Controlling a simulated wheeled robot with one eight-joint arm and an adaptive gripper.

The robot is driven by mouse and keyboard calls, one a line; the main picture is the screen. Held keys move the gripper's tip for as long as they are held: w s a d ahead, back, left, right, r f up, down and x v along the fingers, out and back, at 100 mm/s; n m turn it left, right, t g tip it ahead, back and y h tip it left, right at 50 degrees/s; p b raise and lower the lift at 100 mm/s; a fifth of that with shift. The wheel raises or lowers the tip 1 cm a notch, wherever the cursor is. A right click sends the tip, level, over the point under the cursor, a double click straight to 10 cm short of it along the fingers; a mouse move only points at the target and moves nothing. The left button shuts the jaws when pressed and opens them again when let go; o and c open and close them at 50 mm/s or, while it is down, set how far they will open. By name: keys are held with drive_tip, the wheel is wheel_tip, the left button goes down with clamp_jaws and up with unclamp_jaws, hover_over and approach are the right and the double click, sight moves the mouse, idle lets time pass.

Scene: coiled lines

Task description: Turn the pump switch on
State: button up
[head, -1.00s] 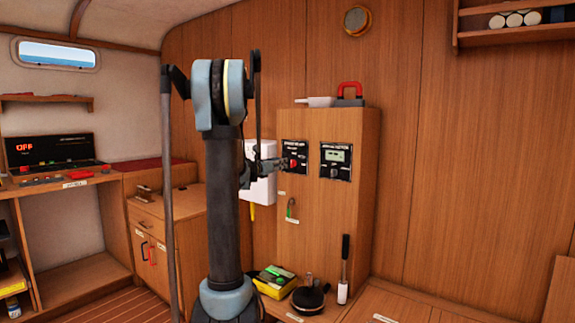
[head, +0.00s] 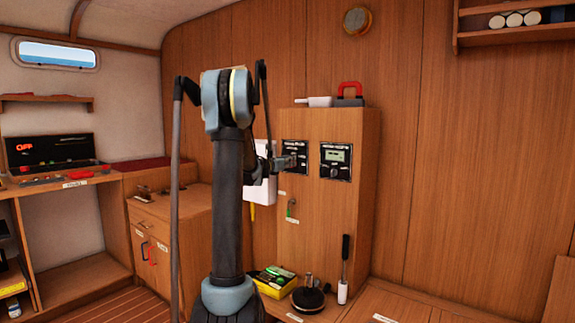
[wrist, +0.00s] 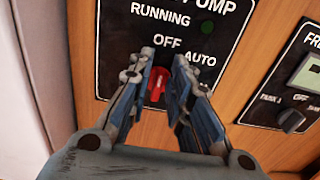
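The pump panel (head: 293,155) is a black plate on the front of the wooden cabinet. In the wrist view, its pump switch (wrist: 158,85) is a red knob below the words RUNNING, OFF and AUTO. The knob stands roughly upright, towards OFF. A green lamp (wrist: 207,28) beside RUNNING looks dark. My gripper (wrist: 164,58) is at the panel with one finger on each side of the knob. The fingers are apart, with a narrow gap showing by the knob. In the head view, my gripper (head: 285,162) hides the knob.
A second black panel (head: 336,161) with a display and dark knob is just right. A white box (head: 262,190) is close on the left. A green hook-like item (head: 291,208) hangs below. A red-handled item (head: 349,92) sits on the cabinet top.

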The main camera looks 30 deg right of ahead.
clamp_jaws()
drive_tip(key=shift+s+d+f+m, duration=0.1)
drive_tip(key=shift+s+f+m, duration=0.2)
drive_tip(key=shift+m, duration=2.65)
drive_tip(key=shift+s+d+f+m, duration=0.1)
drive_tip(key=shift+s+f+m, duration=0.25)
drive_tip(key=shift+m, duration=2.55)
drive_tip(key=shift+s+d+f+m, duration=0.1)
drive_tip(key=shift+s+f+m, duration=0.2)
drive_tip(key=shift+m, duration=2.95)
drive_tip(key=o, duration=0.5)
unclamp_jaws()
drive_tip(key=shift+o, duration=0.2)
drive_tip(key=shift+a, duration=0.1)
